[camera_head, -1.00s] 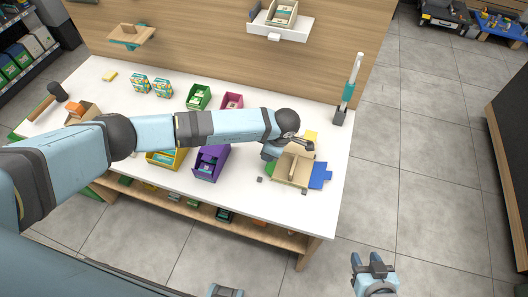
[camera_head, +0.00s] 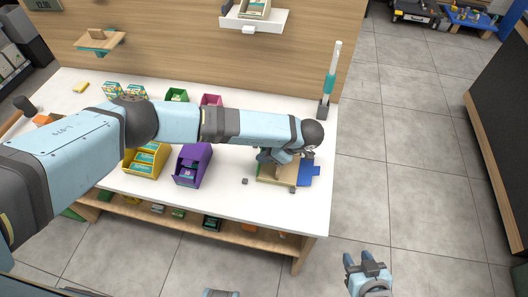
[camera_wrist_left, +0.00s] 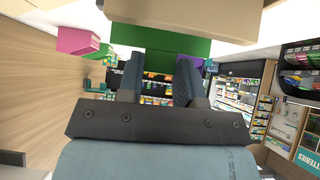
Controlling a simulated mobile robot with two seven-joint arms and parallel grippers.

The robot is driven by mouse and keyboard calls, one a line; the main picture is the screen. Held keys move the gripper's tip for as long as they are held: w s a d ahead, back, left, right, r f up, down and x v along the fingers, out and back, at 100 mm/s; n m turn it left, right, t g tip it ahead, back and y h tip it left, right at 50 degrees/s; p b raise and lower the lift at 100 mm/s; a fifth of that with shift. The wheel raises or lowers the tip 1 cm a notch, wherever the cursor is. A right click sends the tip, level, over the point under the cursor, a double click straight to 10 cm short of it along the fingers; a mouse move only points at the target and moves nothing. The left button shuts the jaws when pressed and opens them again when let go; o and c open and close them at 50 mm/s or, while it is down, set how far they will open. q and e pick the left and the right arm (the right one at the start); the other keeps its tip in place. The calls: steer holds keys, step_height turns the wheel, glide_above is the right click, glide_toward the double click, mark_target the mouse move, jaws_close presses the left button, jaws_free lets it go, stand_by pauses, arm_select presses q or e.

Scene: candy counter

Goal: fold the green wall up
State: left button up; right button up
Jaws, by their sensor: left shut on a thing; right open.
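A tan box (camera_head: 277,181) with fold-out walls sits near the right end of the white counter, and its blue wall (camera_head: 312,176) lies out to the right. The green wall (camera_wrist_left: 160,40) shows in the left wrist view across my left fingertips, against the tan body (camera_wrist_left: 185,15) of the box. My left gripper (camera_head: 270,158) is at the box's left side, shut on the green wall. My right gripper (camera_head: 366,268) is open and empty, low over the floor off the counter.
A purple bin (camera_head: 192,165) and a yellow bin (camera_head: 146,159) stand left of the box. A small dark cube (camera_head: 245,181) lies on the counter (camera_head: 230,200) between. A tall white-and-teal post (camera_head: 330,82) stands at the back right corner.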

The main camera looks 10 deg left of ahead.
arm_select(q)
steer(key=o, duration=1)
steer(key=shift+c, duration=0.2)
steer(key=b+v, duration=0.1)
steer(key=v, duration=1.2)
steer(key=shift+d+r, duration=0.25)
steer(key=shift+r, duration=0.05)
